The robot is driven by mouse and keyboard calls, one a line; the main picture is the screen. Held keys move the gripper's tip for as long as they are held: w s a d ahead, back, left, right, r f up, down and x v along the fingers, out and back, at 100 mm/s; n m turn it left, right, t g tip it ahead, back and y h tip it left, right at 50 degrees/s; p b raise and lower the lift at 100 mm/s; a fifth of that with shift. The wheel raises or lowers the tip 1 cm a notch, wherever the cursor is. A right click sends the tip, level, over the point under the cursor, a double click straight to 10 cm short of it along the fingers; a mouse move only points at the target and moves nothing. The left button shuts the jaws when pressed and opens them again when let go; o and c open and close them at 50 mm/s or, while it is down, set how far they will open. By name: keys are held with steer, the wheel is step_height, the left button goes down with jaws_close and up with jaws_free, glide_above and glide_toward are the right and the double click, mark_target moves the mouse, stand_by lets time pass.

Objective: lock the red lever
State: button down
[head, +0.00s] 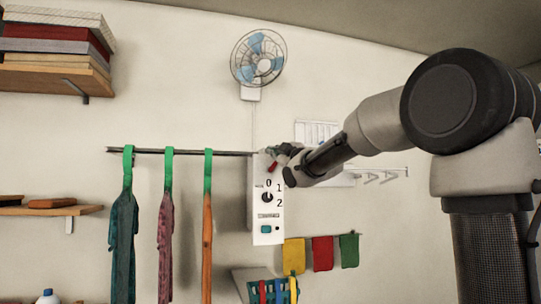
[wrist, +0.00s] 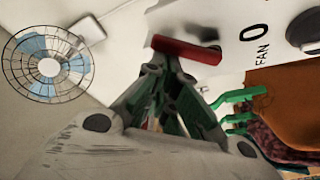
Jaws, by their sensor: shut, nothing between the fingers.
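The red lever (head: 272,167) is on the upper part of a white wall panel (head: 258,232) with a dial marked 0, 1 and 2. In the wrist view the red lever (wrist: 187,50) lies nearly level across the picture, just beyond my fingertips. My gripper (head: 281,152) reaches the panel's top from the right. In the wrist view my gripper (wrist: 158,66) is shut, with its tips right at the lever, on its left half. I cannot tell whether they touch it. My gripper hides part of the panel's top in the head view.
A wall fan (head: 258,57) is above the panel. Garments (head: 124,230) hang on green straps from a rail at left. Yellow, red and green cloths (head: 322,253) hang below right. A white wall rack (head: 385,173) is behind my arm. Shelves (head: 50,80) are at far left.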

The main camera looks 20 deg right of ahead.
steer(key=m+h, duration=0.1)
steer(key=m, duration=0.1)
steer(key=d+m+t, duration=0.1)
steer(key=m, duration=0.1)
steer(key=d+f+m+h, duration=0.1)
steer(key=m, duration=0.2)
steer(key=shift+d+t+h, duration=0.2)
steer(key=shift+t+h, duration=0.1)
steer(key=shift+r, duration=0.1)
step_height(320, 180, up, 4)
steer(key=a+v, duration=0.1)
steer(key=v, duration=0.9)
steer(key=shift+a, duration=0.15)
steer(key=shift+f, duration=0.25)
